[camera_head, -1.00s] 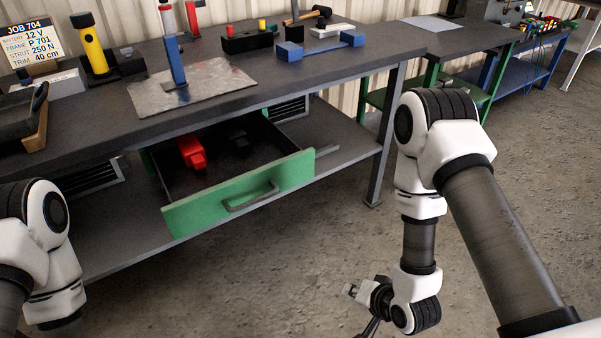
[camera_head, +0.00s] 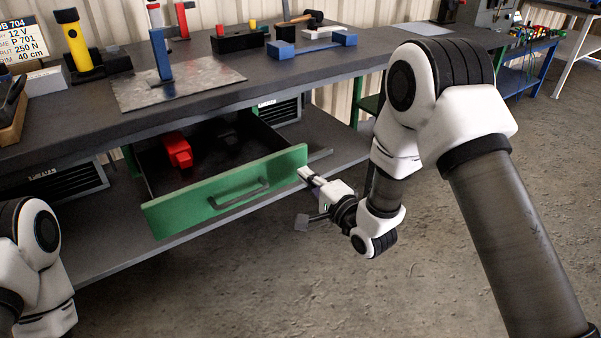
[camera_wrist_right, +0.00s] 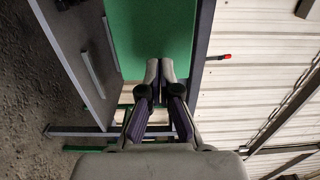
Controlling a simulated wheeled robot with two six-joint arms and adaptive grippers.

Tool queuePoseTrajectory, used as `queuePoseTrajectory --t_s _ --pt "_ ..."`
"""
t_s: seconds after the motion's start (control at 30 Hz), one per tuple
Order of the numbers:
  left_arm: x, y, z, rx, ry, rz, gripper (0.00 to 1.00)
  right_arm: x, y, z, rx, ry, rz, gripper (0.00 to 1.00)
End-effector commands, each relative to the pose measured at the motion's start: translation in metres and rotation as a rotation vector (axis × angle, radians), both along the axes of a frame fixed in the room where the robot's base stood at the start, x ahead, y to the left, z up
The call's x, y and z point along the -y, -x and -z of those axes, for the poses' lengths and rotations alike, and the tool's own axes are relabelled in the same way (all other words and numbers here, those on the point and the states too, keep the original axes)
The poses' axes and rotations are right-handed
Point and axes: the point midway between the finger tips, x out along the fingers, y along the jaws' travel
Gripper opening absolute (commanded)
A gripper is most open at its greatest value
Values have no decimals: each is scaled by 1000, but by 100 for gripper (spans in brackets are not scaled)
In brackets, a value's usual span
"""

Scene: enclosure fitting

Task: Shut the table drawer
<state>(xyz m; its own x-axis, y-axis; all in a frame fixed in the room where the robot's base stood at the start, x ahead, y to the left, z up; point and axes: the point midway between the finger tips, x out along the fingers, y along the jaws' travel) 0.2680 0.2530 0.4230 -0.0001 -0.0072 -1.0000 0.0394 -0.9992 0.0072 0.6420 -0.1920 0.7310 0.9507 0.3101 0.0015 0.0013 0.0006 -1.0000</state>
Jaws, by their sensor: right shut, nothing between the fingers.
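The table drawer (camera_head: 230,190) stands open under the workbench, its green front with a grey bar handle (camera_head: 240,194) pulled out toward me. A red block-like item (camera_head: 178,150) and a dark item lie inside it. My right gripper (camera_head: 304,172) is shut and empty, its fingertips close to the right end of the drawer front. I cannot tell whether they touch. In the right wrist view the closed fingertips (camera_wrist_right: 160,68) point at a green panel (camera_wrist_right: 150,35), which looks like the drawer front. My left gripper is out of view; only part of that arm shows.
The workbench top (camera_head: 75,112) carries a metal plate (camera_head: 200,92), a yellow cylinder (camera_head: 79,42) and a blue bracket-like part (camera_head: 312,45). A lower shelf (camera_head: 110,255) runs beneath the drawer. The floor (camera_head: 230,295) in front is clear.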

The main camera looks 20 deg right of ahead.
Motion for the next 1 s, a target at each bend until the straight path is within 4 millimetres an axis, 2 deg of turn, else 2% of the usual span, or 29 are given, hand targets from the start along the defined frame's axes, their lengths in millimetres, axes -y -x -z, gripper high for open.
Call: queuePoseTrajectory --t_s 0.1,0.2,0.77,1.0 --pt "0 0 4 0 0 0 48 -6 -17 1 1 2 0 0" --pt "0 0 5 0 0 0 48 -8 -25 1 -1 0 0 0" --pt "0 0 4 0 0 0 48 -11 -33 0 0 1 0 0" --pt "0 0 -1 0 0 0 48 -20 -60 -1 2 2 0 0"
